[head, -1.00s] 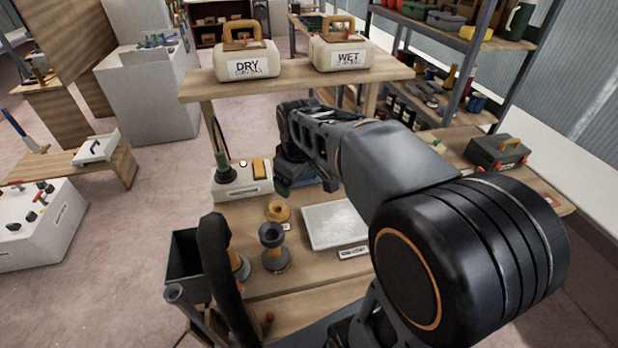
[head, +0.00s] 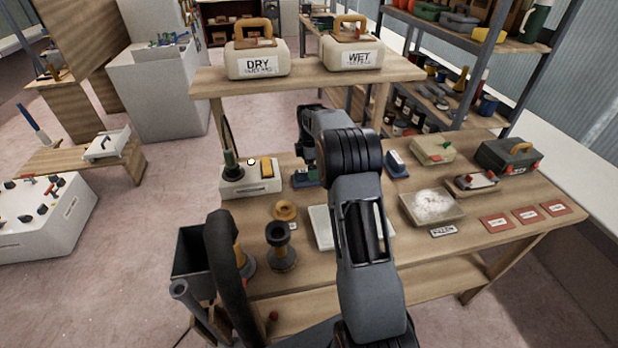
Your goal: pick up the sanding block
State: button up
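My arm reaches over the workbench, and its dark far end, with my gripper (head: 308,150), is at the back of the bench right of a white switch box. A blue-green block-like thing (head: 305,178) sits directly below that end; I cannot tell whether the fingers touch it. The fingertips are too small and dark to tell whether they are open or shut. I cannot tell for sure which thing is the sanding block. Another small blue block (head: 397,164) lies right of my arm, and a grey piece with red ends (head: 476,181) lies farther right.
The workbench (head: 400,265) also holds the switch box (head: 250,178), a tray of white powder (head: 432,206), a pale plate partly behind my arm, red cards (head: 526,215) and a dark toolbox (head: 508,157). A raised shelf with DRY (head: 257,52) and WET (head: 350,47) containers stands behind.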

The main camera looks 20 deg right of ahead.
jog(key=shift+s+a+f+p, duration=0.1)
jog(key=shift+f+p, duration=0.35)
jog(key=shift+f, duration=2.2)
jog(key=shift+c, duration=0.3)
jog(key=c, duration=1)
jog(key=shift+r, duration=0.1)
